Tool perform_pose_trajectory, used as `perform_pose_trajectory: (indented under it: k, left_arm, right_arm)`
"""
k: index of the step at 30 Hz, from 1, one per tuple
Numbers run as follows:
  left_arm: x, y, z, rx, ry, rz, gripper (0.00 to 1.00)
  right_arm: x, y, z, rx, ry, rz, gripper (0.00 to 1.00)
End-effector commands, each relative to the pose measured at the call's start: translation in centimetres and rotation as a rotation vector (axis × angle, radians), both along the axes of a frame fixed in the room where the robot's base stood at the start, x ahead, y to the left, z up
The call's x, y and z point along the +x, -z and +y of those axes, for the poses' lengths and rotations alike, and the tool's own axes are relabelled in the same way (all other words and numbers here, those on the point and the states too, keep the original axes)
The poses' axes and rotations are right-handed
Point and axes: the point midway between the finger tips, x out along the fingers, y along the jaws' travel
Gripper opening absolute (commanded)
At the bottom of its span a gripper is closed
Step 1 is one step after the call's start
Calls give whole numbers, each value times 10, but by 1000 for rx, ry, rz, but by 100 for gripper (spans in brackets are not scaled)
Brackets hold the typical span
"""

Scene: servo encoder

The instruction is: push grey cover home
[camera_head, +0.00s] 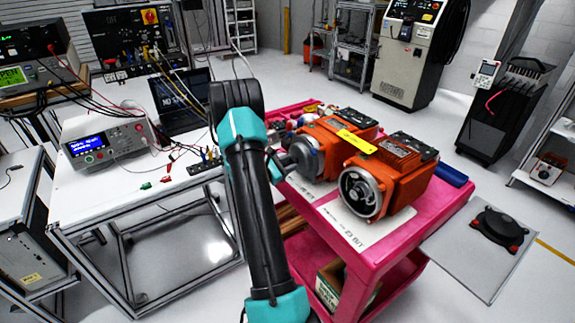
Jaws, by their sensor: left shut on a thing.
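Two orange servo motors stand on a pink cart (440,215). The left motor (335,138) has a round grey cover (303,155) at its near left end. The right motor (395,178) shows an open round end with metal parts inside. My left gripper (279,160) is at the left side of the grey cover, mostly hidden behind my own teal and black arm. It is shut on what appears to be the grey cover. I cannot tell whether the cover sits flush on the motor. My right gripper is out of view.
A blue item (452,175) lies at the cart's right edge. Small parts crowd the cart's back left. A white bench (110,190) with instruments stands left. A grey plate with a black disc (498,230) is at right.

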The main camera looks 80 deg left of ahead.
Motion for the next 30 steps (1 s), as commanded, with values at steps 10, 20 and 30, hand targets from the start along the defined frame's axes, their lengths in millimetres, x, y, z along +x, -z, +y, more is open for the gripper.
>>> perform_pose_trajectory:
  k: [10,20,30]
  left_arm:
    - [4,0,2,1,0,-1,3]
    - [5,0,2,0,0,0,3]
    - [5,0,2,0,0,0,48]
  right_arm:
    - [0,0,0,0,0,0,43]
    - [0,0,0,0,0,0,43]
    - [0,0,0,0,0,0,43]
